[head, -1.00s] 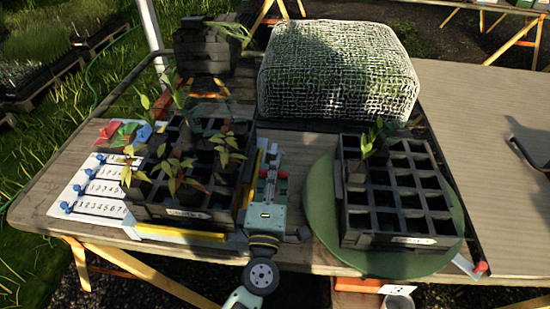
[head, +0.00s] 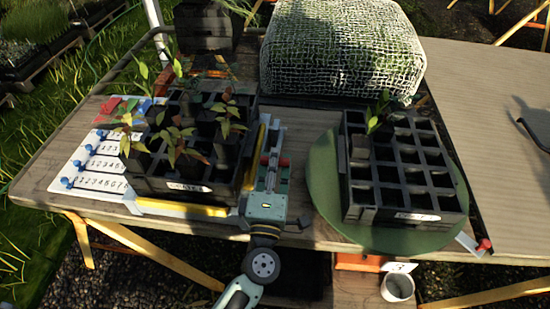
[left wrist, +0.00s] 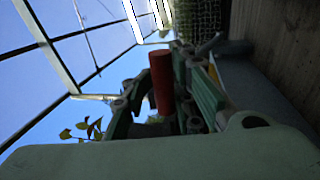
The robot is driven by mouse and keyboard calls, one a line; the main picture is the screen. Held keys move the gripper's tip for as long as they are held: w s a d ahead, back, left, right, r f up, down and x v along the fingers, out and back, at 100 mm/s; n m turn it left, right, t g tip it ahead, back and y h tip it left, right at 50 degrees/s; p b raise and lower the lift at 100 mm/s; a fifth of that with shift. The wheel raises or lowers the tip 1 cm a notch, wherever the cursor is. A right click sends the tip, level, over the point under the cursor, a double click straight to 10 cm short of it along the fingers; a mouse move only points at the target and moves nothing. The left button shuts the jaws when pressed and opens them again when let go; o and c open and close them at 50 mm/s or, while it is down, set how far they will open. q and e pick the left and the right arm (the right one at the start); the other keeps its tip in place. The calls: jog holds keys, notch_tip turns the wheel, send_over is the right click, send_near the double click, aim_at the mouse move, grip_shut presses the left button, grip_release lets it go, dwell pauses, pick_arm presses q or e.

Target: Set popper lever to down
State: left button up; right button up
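My left gripper (head: 271,168) is beside the right edge of the left seedling tray (head: 180,187), its fingers pointing away from me. A small red grip (head: 284,162), which looks like the popper lever's handle, is at its fingers. In the left wrist view a red cylinder (left wrist: 161,83) stands between the two green-padded fingers (left wrist: 165,95). The finger pads lie close on both sides of it; I cannot tell whether they press on it. The lever's base is hidden by the gripper. My right gripper is not in view.
A right tray (head: 405,180) with one seedling stands on a green round plate (head: 325,205). A white bar with a red knob (head: 484,244) sticks out beside it. A netted block (head: 342,55) stands behind. A numbered board (head: 95,180) with blue knobs lies left. A white cup (head: 397,288) is below right.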

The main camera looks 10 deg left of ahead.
pick_arm(q)
jog(key=shift+o, duration=0.9)
jog(key=shift+s, duration=0.1)
jog(key=shift+o, duration=0.2)
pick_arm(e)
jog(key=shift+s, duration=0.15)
pick_arm(q)
jog(key=shift+f, duration=0.1)
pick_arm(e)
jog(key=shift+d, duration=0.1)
